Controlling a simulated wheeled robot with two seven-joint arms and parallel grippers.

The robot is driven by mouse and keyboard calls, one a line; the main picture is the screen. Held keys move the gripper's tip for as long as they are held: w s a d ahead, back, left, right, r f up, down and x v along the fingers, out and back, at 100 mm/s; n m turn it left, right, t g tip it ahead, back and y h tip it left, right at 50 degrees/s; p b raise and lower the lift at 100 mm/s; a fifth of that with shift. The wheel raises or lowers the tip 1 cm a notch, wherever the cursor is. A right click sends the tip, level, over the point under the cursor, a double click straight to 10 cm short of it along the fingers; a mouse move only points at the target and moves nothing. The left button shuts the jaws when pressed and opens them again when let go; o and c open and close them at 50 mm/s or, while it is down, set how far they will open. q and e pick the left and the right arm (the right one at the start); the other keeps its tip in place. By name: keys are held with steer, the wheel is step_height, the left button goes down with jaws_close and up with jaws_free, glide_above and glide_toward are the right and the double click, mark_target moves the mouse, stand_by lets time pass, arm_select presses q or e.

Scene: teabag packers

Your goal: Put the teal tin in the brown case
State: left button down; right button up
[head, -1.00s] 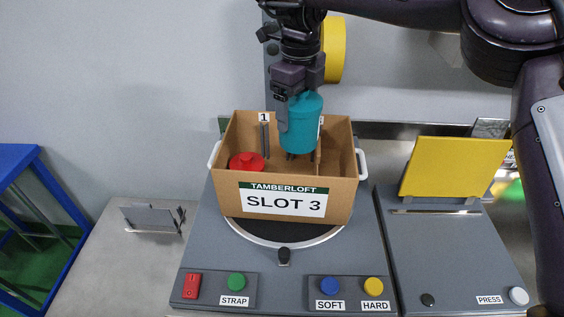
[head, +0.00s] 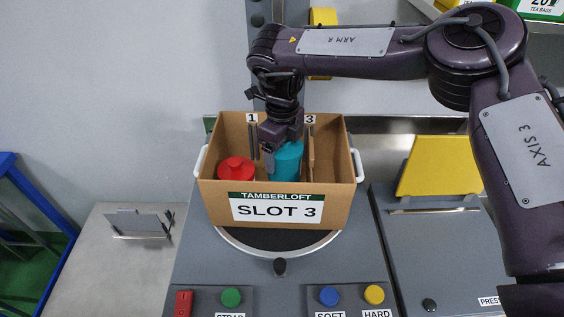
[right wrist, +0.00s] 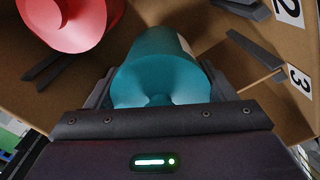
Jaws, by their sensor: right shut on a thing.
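In the right wrist view the tin (right wrist: 158,70) sits between the two fingers. The case carries a "SLOT 3" label and the numbers 1 and 3 on its back wall; 2 and 3 show in the right wrist view. My left gripper is not in view.
A red tin (head: 236,172) stands in the left part of the case. The right part looks empty. The case sits on a round turntable (head: 330,240) with buttons in front. A yellow lidded press (head: 440,166) stands to the right.

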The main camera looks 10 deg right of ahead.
steer(key=shift+f, duration=0.5)
step_height(320, 180, down, 3)
steer(key=shift+f+p, duration=0.2)
steer(key=shift+p, duration=0.35)
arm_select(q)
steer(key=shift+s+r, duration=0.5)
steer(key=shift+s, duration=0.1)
arm_select(e)
steer(key=shift+f, duration=0.1)
steer(key=shift+f, duration=0.15)
steer(key=o, duration=1)
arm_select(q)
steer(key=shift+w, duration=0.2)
